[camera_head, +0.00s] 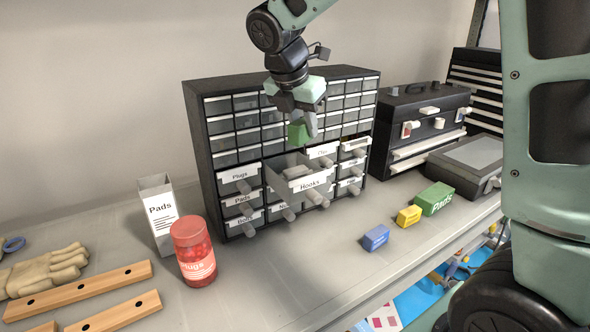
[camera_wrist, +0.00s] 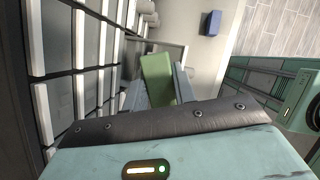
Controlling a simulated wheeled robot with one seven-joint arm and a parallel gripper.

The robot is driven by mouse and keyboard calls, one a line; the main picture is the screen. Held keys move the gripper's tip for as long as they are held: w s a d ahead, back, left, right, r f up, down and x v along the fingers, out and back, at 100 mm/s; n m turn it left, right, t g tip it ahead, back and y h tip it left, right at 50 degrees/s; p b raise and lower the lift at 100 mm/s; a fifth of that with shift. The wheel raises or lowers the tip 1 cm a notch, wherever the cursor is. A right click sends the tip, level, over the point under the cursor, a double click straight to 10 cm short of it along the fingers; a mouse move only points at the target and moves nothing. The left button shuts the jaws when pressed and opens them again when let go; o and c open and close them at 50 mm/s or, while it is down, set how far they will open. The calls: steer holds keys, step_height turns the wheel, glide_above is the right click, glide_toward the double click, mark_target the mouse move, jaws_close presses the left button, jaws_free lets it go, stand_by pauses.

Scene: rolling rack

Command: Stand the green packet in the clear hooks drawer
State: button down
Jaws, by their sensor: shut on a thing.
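My gripper (camera_head: 304,122) is shut on the green packet (camera_head: 297,134) and holds it above the open hooks drawer (camera_head: 309,181). In the wrist view, the green packet (camera_wrist: 157,78) sits between the two fingers of my gripper (camera_wrist: 160,88). The hooks drawer is pulled out from the dark cabinet, with a "Hooks" label on its front. Something pale shows inside the drawer. The packet appears apart from the drawer, though the exact gap is hard to judge.
The drawer cabinet (camera_head: 223,136) has other labelled drawers with protruding handles. A red Plugs jar (camera_head: 194,252) and a white Pads box (camera_head: 158,213) stand left. Blue (camera_head: 375,237), yellow (camera_head: 408,216) and green Pads (camera_head: 434,199) boxes lie right. A black toolbox (camera_head: 422,117) stands behind them.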

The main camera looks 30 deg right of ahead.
mark_target(293, 126)
step_height(293, 126, down, 8)
steer(key=shift+f+p, duration=0.1)
steer(key=shift+p, duration=0.6)
steer(key=c, duration=1.1)
jaws_free()
steer(key=shift+f, duration=0.1)
steer(key=b+v, duration=0.2)
steer(key=v, duration=1)
